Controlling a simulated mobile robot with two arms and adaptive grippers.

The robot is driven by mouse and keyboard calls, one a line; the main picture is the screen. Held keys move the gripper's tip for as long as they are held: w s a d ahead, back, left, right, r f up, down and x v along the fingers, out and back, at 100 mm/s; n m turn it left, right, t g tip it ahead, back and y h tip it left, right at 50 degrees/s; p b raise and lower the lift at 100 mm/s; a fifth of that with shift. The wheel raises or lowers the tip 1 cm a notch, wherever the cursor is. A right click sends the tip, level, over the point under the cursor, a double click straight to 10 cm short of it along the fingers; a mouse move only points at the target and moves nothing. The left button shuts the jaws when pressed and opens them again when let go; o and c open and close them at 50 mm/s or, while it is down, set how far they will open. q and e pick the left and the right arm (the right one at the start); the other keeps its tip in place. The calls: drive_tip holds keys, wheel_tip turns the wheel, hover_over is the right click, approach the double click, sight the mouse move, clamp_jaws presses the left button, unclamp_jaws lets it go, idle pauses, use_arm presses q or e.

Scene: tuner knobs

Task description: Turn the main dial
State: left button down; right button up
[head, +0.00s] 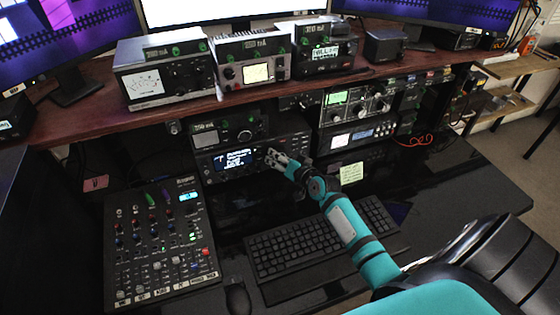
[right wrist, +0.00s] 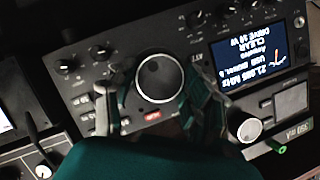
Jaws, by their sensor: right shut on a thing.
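The main dial (right wrist: 160,78) is a large round black knob with a silver rim, on the black radio's front panel. It shows in the middle of the right wrist view, where the panel appears upside down. My right gripper (right wrist: 154,88) has one finger on each side of the dial and is shut on it. In the head view the right gripper (head: 277,158) is at the front of the radio (head: 235,159), right of its lit display, and covers the dial. My left gripper is not in view.
Small knobs and buttons surround the dial. A smaller silver knob (right wrist: 249,130) is near the right finger. A mixer (head: 160,240), a keyboard (head: 310,245) and a mouse (head: 238,299) lie on the desk below. A wooden shelf (head: 290,93) with more radios overhangs it.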

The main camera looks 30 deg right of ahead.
idle(0.3)
drive_tip(key=o, duration=1.2)
drive_tip(key=shift+c, duration=0.2)
drive_tip(key=v, duration=1.2)
